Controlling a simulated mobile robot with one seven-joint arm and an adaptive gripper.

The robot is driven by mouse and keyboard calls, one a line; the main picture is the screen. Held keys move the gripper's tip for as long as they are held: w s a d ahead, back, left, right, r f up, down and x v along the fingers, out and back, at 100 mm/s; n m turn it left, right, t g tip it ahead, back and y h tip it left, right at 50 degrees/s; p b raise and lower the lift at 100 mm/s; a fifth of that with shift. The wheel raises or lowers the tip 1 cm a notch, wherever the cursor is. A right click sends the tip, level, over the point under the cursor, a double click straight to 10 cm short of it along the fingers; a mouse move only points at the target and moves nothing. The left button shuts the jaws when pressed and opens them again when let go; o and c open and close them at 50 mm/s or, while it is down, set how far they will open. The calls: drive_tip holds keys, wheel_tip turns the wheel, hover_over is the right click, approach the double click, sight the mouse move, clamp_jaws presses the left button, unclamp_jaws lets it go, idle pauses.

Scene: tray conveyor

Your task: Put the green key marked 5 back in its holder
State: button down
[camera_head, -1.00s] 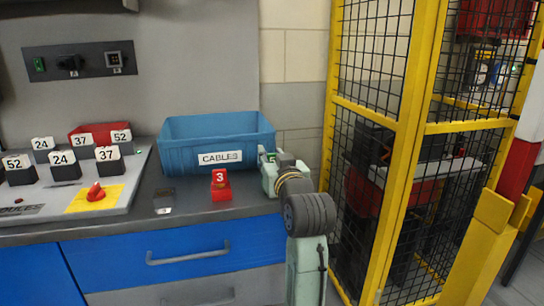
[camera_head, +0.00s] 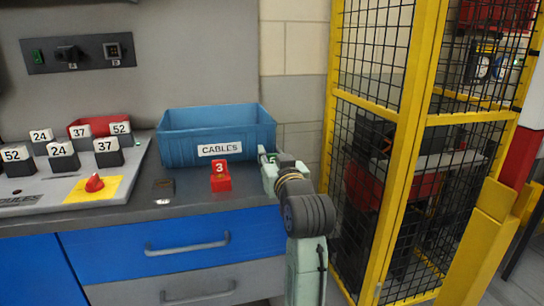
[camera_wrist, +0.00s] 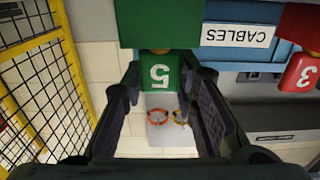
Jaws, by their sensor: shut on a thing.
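The green key marked 5 (camera_wrist: 160,73) is between the two fingers of my gripper (camera_wrist: 160,100) in the wrist view, and the gripper is shut on it. A wider green block (camera_wrist: 158,22), which looks like its holder, is just above it in that view. A short brass-coloured piece shows between key and block; I cannot tell how far it sits inside. In the head view my gripper (camera_head: 268,162) is at the right end of the counter, right of the blue bin. Only a little green of the key shows there, and the holder is hidden.
A blue bin labelled CABLES (camera_head: 193,137) stands behind, close to my gripper. A red key marked 3 (camera_head: 220,168) stands in a red holder on the counter. A yellow-framed mesh fence (camera_head: 372,130) is close on the right.

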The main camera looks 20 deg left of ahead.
drive_tip(key=c, duration=1.2)
unclamp_jaws()
drive_tip(key=v, duration=1.2)
